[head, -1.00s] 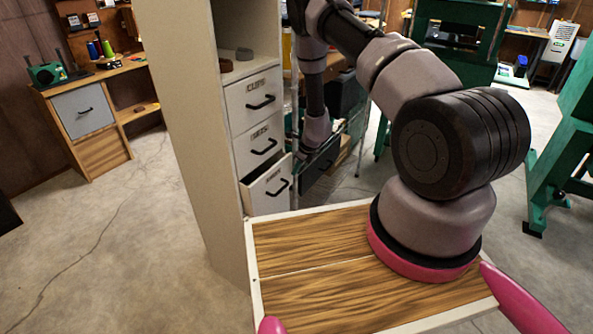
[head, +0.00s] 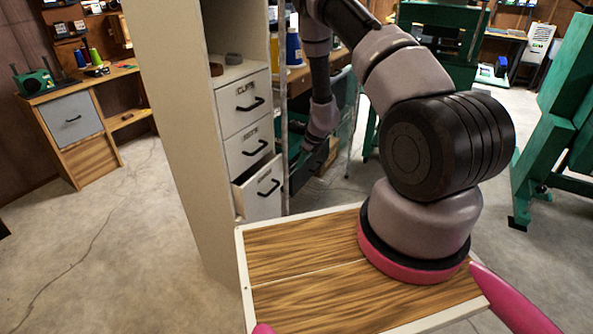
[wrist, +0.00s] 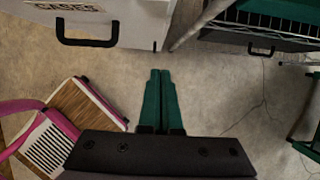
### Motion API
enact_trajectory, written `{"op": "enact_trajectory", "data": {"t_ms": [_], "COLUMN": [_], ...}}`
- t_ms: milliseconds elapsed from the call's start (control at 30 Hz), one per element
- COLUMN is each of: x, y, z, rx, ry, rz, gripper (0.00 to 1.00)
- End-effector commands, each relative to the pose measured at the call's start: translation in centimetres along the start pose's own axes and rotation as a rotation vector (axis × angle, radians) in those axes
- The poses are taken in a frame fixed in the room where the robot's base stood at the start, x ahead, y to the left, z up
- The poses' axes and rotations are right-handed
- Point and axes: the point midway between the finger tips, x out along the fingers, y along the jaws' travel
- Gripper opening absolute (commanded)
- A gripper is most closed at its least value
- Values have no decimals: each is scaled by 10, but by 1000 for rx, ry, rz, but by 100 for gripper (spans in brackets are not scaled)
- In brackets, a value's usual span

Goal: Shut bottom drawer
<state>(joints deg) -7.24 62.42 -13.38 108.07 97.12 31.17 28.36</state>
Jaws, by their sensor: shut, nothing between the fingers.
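The bottom drawer (head: 258,196) is the lowest of a stack of white drawers with black handles. It sticks out a little from the cabinet, with a dark gap above its tilted-looking front edge. In the wrist view a white drawer front (wrist: 136,20) with a label and a black handle (wrist: 88,42) fills the top left. My gripper (wrist: 160,72) has its green fingers together and empty, over the floor, just below and right of that front in the picture. In the head view my arm reaches down right of the drawers; its fingers cannot be made out clearly.
The upper drawer (head: 243,101) and middle drawer (head: 249,147) look shut. The tall beige cabinet side (head: 180,130) stands left of them. A wire rack (wrist: 265,20) is at the wrist view's top right. Green machine frames (head: 555,110) stand right. Open floor (head: 90,235) lies left.

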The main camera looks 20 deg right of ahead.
Motion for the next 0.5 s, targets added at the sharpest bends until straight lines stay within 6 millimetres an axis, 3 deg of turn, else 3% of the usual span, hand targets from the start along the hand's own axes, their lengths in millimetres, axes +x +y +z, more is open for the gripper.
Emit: {"op": "enact_trajectory", "data": {"t_ms": [100,267,367,500], "x": [-20,-30,-23,0], "y": [-1,1,9,42], "z": [1,-2,-18,-61], "rx": [2,0,-17,-66], "ry": [-1,-2,-25,-162], "rz": [-2,5,55,203], "gripper": [0,0,0,0]}}
